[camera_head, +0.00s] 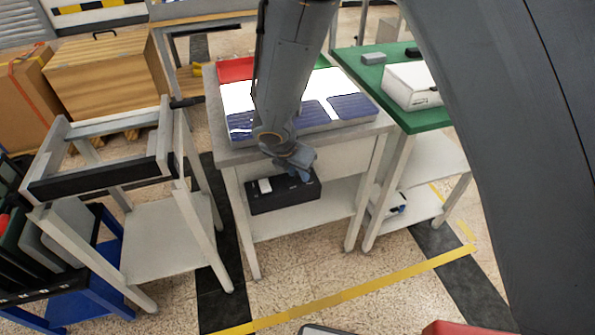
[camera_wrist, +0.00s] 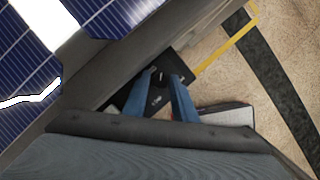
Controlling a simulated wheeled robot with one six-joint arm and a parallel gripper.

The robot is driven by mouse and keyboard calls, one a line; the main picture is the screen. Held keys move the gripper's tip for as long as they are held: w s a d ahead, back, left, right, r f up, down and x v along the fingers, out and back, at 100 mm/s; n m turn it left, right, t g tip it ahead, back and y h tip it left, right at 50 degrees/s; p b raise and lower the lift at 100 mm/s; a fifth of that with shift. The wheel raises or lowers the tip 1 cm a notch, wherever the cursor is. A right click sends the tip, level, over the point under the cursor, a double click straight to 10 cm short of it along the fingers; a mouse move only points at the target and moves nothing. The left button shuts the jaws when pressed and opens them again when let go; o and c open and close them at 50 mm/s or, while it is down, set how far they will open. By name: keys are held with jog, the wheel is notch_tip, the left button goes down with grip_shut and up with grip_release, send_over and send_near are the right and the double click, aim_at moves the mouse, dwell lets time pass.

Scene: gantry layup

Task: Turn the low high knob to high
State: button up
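A black box (camera_head: 284,193) with a white patch on top sits below the grey worktable's top, at its front side. In the wrist view, a black surface (camera_wrist: 158,98) with small pale marks shows between my fingers, with a small dark knob-like part (camera_wrist: 159,77) on it. The marks are too small to read, so the low and high positions cannot be told. My gripper (camera_wrist: 161,80) is open, with its two blue fingers apart on either side of the knob-like part; contact cannot be told. In the head view my gripper (camera_head: 301,166) is just above the box and partly hides it.
The grey worktable (camera_head: 365,137) bears blue solar panels (camera_head: 352,106) close beside my arm. A green table (camera_head: 433,118) with a white box (camera_head: 411,86) stands to the right. A grey frame stand (camera_head: 105,180) is on the left.

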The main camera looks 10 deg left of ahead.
dwell(0.3)
jog(key=v, duration=0.7)
jog(key=shift+s+a+r+p, duration=0.1)
jog(key=shift+s+r+p, duration=0.05)
jog(key=shift+r+p, duration=0.2)
jog(key=shift+o, duration=0.7)
jog(key=shift+o, duration=0.8)
jog(key=w+d+m+g+y+b, duration=0.25)
jog(key=d+m+y+b, duration=0.2)
jog(key=m, duration=1.35)
jog(key=shift+g+y, duration=0.25)
jog(key=shift+y, duration=0.2)
jog(key=shift+x, duration=3.8)
